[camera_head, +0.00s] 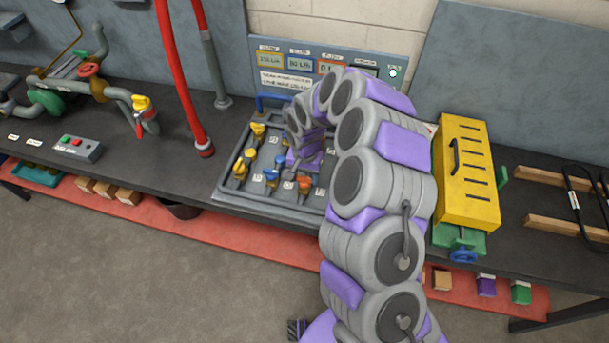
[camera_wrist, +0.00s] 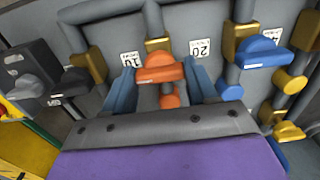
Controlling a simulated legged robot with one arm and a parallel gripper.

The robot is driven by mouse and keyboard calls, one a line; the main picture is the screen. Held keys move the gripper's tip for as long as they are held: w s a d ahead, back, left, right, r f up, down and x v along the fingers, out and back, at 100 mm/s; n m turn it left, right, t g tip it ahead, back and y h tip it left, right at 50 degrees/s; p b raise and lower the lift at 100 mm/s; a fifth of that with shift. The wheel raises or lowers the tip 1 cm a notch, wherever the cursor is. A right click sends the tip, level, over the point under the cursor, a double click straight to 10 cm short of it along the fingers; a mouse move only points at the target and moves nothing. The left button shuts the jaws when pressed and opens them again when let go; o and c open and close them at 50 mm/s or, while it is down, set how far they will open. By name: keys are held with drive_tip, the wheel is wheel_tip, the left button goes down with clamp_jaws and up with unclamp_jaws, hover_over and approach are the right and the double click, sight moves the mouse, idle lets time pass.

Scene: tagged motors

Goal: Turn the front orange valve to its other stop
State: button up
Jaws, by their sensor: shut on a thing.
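An orange valve handle (camera_wrist: 160,68) sits on a brass body in the wrist view, with its bar lying roughly across the picture. My gripper (camera_wrist: 161,80) has one blue finger on each side of this handle and is shut on it. A smaller orange knob (camera_wrist: 170,101) shows just below, between the fingers. In the head view an orange valve (camera_head: 304,184) stands at the front right of the valve panel (camera_head: 222,186). My arm hides the right and back part of the panel there, and my fingertips cannot be made out.
Yellow valves (camera_head: 239,167) fill the panel's left side. A yellow slotted box (camera_head: 466,205) stands right of my arm. Red hoses (camera_head: 178,70) rise left of the panel.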

drive_tip(key=c, duration=0.4)
drive_tip(key=shift+r+n+p, duration=0.1)
drive_tip(key=shift+n+p, duration=0.2)
drive_tip(key=shift+n, duration=0.1)
drive_tip(key=n+p, duration=0.2)
drive_tip(key=n, duration=0.1)
drive_tip(key=shift+n, duration=0.3)
drive_tip(key=n+p, duration=0.1)
drive_tip(key=n, duration=0.2)
drive_tip(key=shift+n, duration=0.4)
drive_tip(key=n+p, duration=0.1)
drive_tip(key=n, duration=0.8)
drive_tip(key=shift+p, duration=0.35)
drive_tip(key=shift+w+n, duration=0.1)
drive_tip(key=shift+n, duration=0.4)
